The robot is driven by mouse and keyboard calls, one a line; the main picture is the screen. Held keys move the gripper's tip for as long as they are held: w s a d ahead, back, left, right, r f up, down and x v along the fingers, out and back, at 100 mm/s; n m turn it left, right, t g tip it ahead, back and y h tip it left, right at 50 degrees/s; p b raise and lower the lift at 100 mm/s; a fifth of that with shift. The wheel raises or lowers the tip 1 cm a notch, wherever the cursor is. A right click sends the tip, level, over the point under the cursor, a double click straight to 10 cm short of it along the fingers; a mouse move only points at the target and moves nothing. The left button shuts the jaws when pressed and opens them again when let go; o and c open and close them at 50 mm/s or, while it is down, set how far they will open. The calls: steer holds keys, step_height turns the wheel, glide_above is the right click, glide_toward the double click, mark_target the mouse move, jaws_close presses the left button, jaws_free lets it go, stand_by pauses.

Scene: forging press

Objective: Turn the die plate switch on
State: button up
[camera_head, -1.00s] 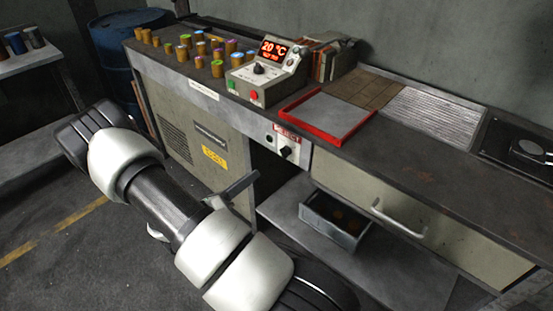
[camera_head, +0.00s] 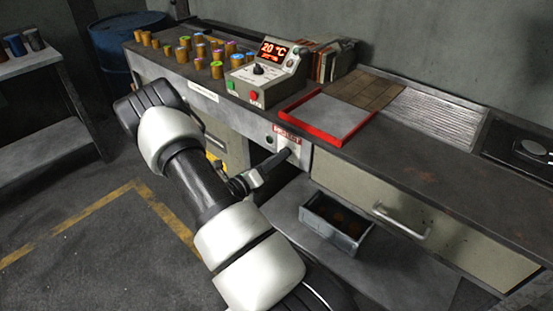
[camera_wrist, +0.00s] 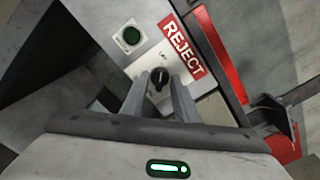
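A black rotary switch (camera_wrist: 159,79) sits on a light panel below the worktop, beside a red REJECT label (camera_wrist: 183,46). In the wrist view my gripper (camera_wrist: 160,75) is open, with one finger on each side of the switch knob and a small gap visible. Whether the fingertips reach around the knob or stop in front of it, I cannot tell. In the head view my gripper (camera_head: 284,156) is at the panel and hides the knob. The control box (camera_head: 268,72) on the worktop reads 20 °C.
A dark green button (camera_wrist: 131,36) sits close to the switch. A red-rimmed tray (camera_head: 331,117) lies on the worktop above. A closed drawer (camera_head: 410,215) is to the right, and a grey open bin (camera_head: 337,222) stands on the shelf below. Floor at left is clear.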

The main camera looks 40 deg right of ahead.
jaws_close()
steer(key=shift+m, duration=0.4)
steer(key=m+b, duration=0.3)
steer(key=m, duration=1.4)
steer(key=shift+s, duration=0.2)
steer(key=shift+b, duration=0.3)
jaws_free()
